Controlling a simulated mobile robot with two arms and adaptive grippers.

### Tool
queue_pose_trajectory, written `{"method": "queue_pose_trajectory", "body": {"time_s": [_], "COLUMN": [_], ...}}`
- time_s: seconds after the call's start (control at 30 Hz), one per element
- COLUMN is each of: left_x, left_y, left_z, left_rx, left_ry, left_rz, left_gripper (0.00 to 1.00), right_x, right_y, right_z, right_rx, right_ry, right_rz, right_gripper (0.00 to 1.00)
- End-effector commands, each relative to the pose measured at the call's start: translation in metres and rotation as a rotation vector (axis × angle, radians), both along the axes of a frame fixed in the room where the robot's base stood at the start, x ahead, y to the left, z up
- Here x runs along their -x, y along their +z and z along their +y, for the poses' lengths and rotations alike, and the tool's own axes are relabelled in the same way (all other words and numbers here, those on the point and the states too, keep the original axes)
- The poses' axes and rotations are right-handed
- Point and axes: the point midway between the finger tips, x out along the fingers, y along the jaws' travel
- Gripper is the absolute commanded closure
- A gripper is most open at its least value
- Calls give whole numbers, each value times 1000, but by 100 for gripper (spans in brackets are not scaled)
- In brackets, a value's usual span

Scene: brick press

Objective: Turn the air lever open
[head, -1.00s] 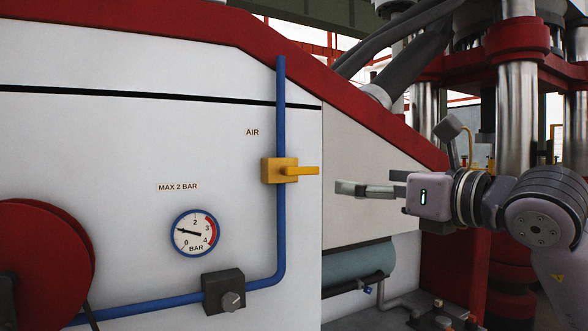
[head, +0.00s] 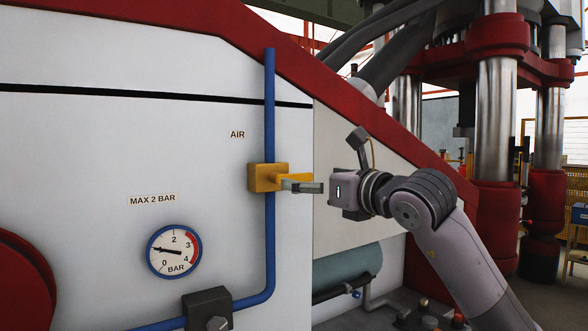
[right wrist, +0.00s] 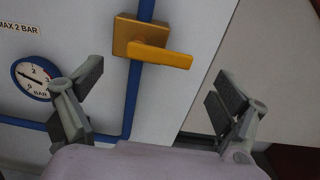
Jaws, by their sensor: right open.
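The yellow air lever (head: 293,177) sticks out to the right, across the vertical blue pipe, from its yellow valve body (head: 265,178) under the AIR label (head: 237,134). In the right wrist view the lever (right wrist: 162,54) lies ahead of the fingers, at a height between them, with the valve body (right wrist: 138,33) behind it. My right gripper (head: 301,186) is open, its fingertips at the lever's free end in the head view. In the right wrist view its two fingers (right wrist: 160,97) are wide apart with nothing between them. Contact cannot be told. My left gripper is not in view.
A pressure gauge (head: 173,252) marked MAX 2 BAR sits at lower left, its needle at the low end. A black regulator with a knob (head: 208,309) is on the lower pipe. A red wheel (head: 22,282) is at far left. Press columns (head: 494,120) stand at right.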

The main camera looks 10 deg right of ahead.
Motion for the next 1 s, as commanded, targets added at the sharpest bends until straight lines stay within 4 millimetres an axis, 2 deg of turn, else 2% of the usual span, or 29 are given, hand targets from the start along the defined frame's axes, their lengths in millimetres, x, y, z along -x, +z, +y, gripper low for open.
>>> {"method": "queue_pose_trajectory", "body": {"time_s": [0.03,0.2,0.4,0.77,1.0], "left_x": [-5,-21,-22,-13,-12], "left_y": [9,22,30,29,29], "left_z": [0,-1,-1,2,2], "left_rx": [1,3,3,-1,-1], "left_ry": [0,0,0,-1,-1], "left_rz": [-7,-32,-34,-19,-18], "left_gripper": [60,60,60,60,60], "right_x": [-11,-40,-60,-65,-65], "right_y": [3,3,2,0,0], "right_z": [5,17,25,27,27], "right_rx": [-1,0,0,1,1], "right_ry": [1,0,1,0,0], "right_rz": [4,2,0,-2,-1], "right_gripper": [7,7,7,7,23]}}
